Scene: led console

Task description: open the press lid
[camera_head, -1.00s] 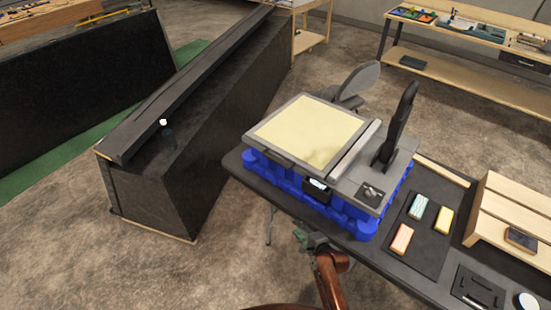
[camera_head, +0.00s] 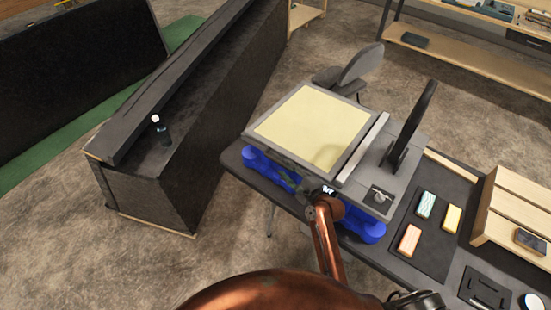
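The press (camera_head: 385,160) stands on a blue base (camera_head: 360,222) on the dark table. Its flat lid (camera_head: 312,125), a cream panel in a grey frame, lies level and looks shut. A black upright arm (camera_head: 412,125) rises from the press to the right of the lid. My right gripper (camera_head: 296,187) is at the lid's front edge, beside the small display (camera_head: 328,191) on the front. It is small, dark and partly hidden by my copper wrist. I cannot tell whether its fingers are open or touch the lid. My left gripper is not in view.
Right of the press lie orange (camera_head: 409,240), teal (camera_head: 426,205) and yellow (camera_head: 452,218) blocks on a dark mat. A slatted wooden box (camera_head: 510,212) stands further right. A chair (camera_head: 358,70) is behind the press. A long black bench (camera_head: 150,195) is left, with open floor between.

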